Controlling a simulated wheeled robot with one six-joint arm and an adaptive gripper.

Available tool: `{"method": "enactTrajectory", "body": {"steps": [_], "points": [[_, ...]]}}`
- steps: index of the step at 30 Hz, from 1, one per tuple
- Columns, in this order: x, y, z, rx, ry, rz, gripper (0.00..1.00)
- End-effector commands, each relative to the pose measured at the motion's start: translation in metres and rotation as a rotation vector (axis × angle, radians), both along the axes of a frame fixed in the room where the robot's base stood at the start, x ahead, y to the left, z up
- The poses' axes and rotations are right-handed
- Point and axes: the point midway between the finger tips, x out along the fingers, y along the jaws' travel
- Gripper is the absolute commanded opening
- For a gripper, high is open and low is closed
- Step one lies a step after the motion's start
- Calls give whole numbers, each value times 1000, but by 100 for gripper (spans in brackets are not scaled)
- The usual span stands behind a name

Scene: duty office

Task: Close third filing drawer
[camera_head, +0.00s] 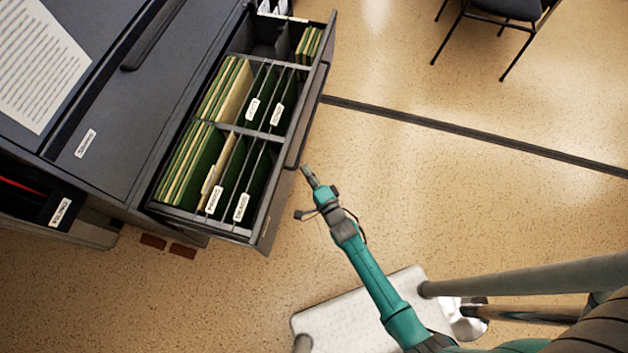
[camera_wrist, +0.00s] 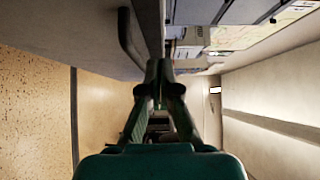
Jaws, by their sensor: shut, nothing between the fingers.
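A dark grey filing drawer (camera_head: 262,232) stands pulled out from the dark cabinet in the head view. It holds green folders with white label tabs, split by grey dividers. Its front panel with a bar handle faces right. My gripper (camera_head: 306,170) is shut and empty, with its tip close to the drawer's front panel near the handle. Whether it touches cannot be told. In the wrist view my gripper (camera_wrist: 158,68) points along a grey panel (camera_wrist: 70,30), with a dark curved handle (camera_wrist: 129,38) just left of the fingertips.
Another compartment with a label (camera_head: 60,212) is open at the lower left. A dark chair (camera_head: 505,10) stands at the top right. The speckled floor (camera_head: 480,180) right of the drawer is clear, crossed by a dark strip.

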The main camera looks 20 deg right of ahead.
Motion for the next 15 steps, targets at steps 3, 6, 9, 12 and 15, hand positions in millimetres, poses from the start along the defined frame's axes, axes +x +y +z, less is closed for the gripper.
{"method": "enactTrajectory", "body": {"steps": [3,6,9,12,15], "points": [[23,4,1,-1,-2,1,0],[29,14,1,1,-2,3,0],[35,23,0,1,0,3,0],[40,29,0,1,-2,2,0],[43,33,0,0,-1,1,0]]}}
